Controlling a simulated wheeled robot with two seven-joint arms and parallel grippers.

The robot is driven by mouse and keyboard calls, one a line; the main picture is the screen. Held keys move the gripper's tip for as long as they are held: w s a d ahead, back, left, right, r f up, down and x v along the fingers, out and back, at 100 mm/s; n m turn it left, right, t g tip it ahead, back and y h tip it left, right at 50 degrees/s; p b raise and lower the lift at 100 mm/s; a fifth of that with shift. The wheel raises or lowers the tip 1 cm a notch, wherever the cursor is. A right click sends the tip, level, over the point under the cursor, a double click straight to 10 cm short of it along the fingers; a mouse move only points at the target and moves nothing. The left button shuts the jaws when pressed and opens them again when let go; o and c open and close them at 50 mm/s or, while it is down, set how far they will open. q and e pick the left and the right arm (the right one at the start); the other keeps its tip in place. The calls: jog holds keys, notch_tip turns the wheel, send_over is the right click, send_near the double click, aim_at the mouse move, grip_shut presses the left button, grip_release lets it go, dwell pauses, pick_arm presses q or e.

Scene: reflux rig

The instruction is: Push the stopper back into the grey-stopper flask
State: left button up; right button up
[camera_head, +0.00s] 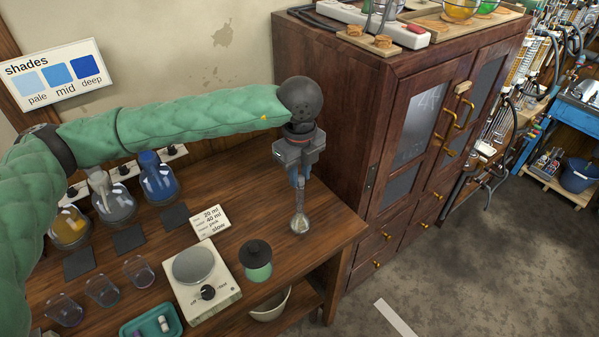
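A small clear glass flask (300,222) with a long narrow neck stands at the right end of the wooden table. My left gripper (298,182) points straight down over it, its fingertips at the top of the neck. The fingers are close together, but I cannot tell whether they are shut on anything. No grey stopper can be made out at the neck; the fingers cover that spot. Another flask with a pale grey top (100,182) stands in the row at the back left. My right gripper is not in view.
A yellow flask (70,228) and a blue flask (158,182) stand in the back row. A hotplate (222,298), a dark-lidded green jar (257,272), a label card (209,222) and several beakers stand on the table. A wooden cabinet (345,130) rises close behind the gripper.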

pick_arm(q)
jog(key=o, duration=0.4)
